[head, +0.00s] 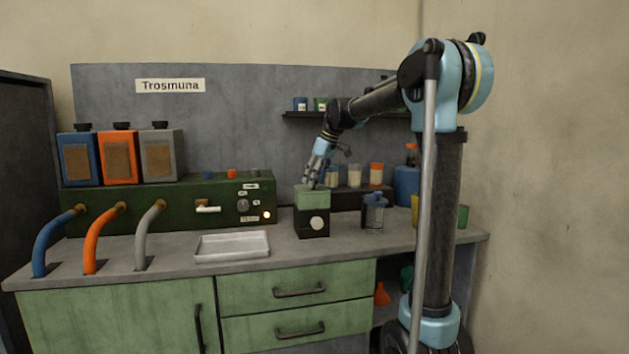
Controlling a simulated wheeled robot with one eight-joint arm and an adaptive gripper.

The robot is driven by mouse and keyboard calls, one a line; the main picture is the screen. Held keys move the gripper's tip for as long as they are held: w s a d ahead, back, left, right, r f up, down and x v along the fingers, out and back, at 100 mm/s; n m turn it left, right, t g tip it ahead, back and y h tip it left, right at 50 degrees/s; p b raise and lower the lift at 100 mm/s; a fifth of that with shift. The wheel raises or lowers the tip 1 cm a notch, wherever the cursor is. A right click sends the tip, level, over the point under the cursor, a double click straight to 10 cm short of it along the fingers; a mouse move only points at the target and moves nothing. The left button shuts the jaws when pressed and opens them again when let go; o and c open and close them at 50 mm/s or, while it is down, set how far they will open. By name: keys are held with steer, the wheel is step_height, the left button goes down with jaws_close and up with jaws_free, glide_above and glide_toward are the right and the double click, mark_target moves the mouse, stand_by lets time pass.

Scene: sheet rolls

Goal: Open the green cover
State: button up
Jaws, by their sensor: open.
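A small box (313,226) with a dark body and a pale round disc on its front stands on the counter, right of the middle. The green cover (313,199) sits on top of the box and looks shut. My gripper (311,184) points down just above the cover's top, with its fingers open and nothing seen between them. I cannot tell whether the fingertips touch the cover. The back of the cover is partly hidden by my gripper.
A pale tray (232,246) lies left of the box, and a blue-lidded jar (374,212) stands close to its right. A green machine (170,207) with coloured hoses fills the left. Several jars stand on a dark ledge (347,199) behind. The counter's front edge (330,256) is clear.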

jaws_close()
steer(key=shift+a, duration=0.1)
